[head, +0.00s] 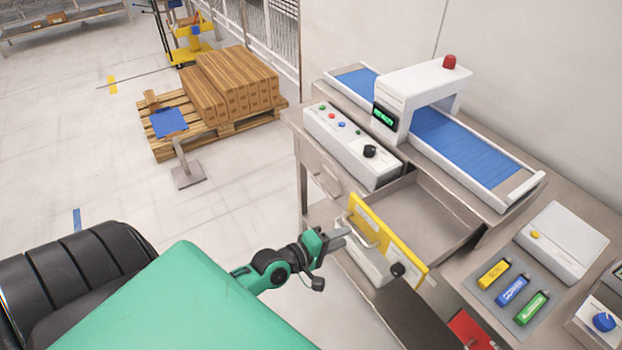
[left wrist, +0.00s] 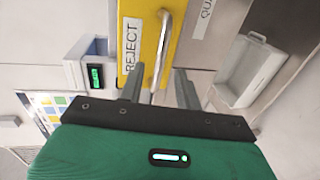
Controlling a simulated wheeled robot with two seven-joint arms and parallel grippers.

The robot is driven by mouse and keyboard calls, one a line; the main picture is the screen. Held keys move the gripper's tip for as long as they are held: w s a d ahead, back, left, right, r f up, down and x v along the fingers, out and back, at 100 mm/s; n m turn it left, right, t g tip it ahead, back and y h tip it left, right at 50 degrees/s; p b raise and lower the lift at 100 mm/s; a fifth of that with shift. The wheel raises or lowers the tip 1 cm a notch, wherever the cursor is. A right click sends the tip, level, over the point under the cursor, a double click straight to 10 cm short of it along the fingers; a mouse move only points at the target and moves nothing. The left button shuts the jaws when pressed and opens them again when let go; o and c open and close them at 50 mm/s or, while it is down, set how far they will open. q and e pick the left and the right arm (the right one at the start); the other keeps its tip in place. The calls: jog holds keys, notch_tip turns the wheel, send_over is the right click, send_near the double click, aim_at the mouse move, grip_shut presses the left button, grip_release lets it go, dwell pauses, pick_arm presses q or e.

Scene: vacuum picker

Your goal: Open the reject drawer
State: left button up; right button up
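The reject drawer (head: 385,240) has a yellow front with a pale bar handle (head: 362,226). In the head view it stands out from the steel cabinet, and its grey interior (head: 425,215) shows. In the left wrist view the yellow front (left wrist: 147,40) carries a REJECT label (left wrist: 131,45). My left gripper (head: 340,238) is at the handle side of the front. In the left wrist view its two fingers (left wrist: 159,85) are apart, with the handle (left wrist: 162,50) running between them. Whether either finger touches the handle is unclear. My right gripper is not in view.
Above the drawer are a control box (head: 350,145) and a blue conveyor (head: 450,142) under a white scanner arch (head: 420,90). Yellow, blue and green packs (head: 512,291) lie at the right. A pallet with boxes (head: 230,85) and a small stand (head: 186,172) are at the left.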

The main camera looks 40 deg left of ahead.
pick_arm(q)
jog(key=b+v, duration=0.2)
jog(key=v, duration=0.9)
dwell(0.3)
jog(key=s+a+f+m+g+y, duration=0.1)
jog(key=s+a+f+m+g, duration=0.1)
jog(key=f, duration=0.9)
jog(key=s+a+f+m+g+y, duration=0.2)
jog(key=f, duration=0.9)
jog(key=s+a+f+m+g+y, duration=0.1)
jog(key=s+a+f+m+g, duration=0.15)
jog(key=f, duration=0.85)
jog(key=s+d+f+m+g, duration=0.3)
jog(key=s+d+f+m, duration=0.1)
jog(key=s+f, duration=0.7)
jog(key=s+d+f+m+g+y, duration=0.1)
jog(key=s+d+f+m+g, duration=0.3)
jog(key=s+f, duration=0.8)
jog(key=shift+s+d+f+m, duration=0.25)
jog(key=shift+s+d+m, duration=0.5)
jog(key=shift+m, duration=0.3)
